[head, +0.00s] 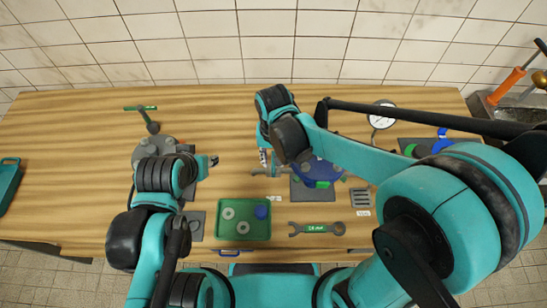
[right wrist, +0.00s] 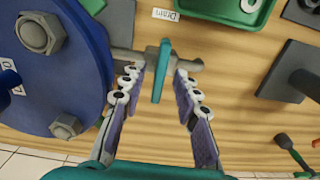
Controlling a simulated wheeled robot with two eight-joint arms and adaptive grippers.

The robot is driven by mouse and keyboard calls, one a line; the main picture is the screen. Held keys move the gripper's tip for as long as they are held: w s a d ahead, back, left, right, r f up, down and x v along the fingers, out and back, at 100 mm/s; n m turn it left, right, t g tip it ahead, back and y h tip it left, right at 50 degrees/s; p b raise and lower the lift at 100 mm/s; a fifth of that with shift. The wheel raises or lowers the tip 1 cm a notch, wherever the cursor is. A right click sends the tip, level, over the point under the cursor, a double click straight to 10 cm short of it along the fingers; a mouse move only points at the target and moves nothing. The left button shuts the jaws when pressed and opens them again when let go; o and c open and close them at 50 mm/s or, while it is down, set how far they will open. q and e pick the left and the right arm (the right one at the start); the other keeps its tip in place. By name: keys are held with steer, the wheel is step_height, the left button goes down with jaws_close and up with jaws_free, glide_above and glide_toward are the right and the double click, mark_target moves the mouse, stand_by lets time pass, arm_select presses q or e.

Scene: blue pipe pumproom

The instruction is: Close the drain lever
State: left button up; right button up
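In the right wrist view the drain lever (right wrist: 161,72) is a flat teal handle on a short grey drain pipe (right wrist: 122,55) that sticks out from the blue flange (right wrist: 60,85). The lever lies crosswise to the pipe. My right gripper (right wrist: 153,75) is open, with one finger on each side of the lever; I cannot tell whether either touches it. In the head view my right gripper (head: 264,162) points down beside the blue flange (head: 322,172), and the lever is not clearly visible. My left gripper (head: 212,161) is above the bench to the left, its opening unclear.
A "Drain" label (right wrist: 167,15) lies near the pipe. A round grey fitting (head: 150,147) stands left, a gauge (head: 382,115) at the back right. The far left bench is mostly clear.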

steer(key=shift+r, duration=0.1)
step_height(320, 180, up, 12)
stand_by(0.4)
stand_by(0.5)
